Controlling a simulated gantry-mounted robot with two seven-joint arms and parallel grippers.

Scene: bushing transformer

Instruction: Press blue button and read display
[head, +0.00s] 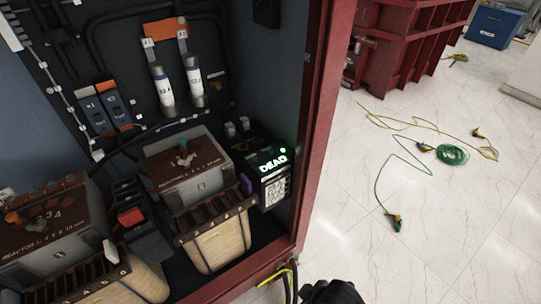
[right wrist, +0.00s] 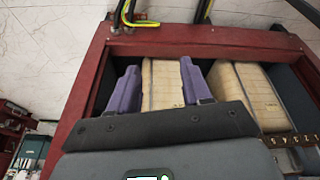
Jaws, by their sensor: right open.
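A dark box (head: 254,150) stands inside the cabinet at its right side. Its lit display (head: 273,162) reads "DEAD" in pale green letters, with a small green light above it and a pale gridded patch below. I cannot make out a blue button. My right gripper (right wrist: 158,78) shows in the right wrist view with two purple fingers spread apart and nothing between them. A wound coil shows beyond the gap. A small purple piece (head: 246,184) sits beside the box in the head view; I cannot tell whether it is a fingertip. My left gripper is not in view.
The red cabinet frame (head: 320,120) edges the opening. Two tan coils (head: 222,247) and their brown-topped blocks fill the cabinet floor. Yellow-green cables (head: 290,274) hang at the front sill. A black rounded shape (head: 331,292) shows at the bottom edge. Loose leads lie on the floor.

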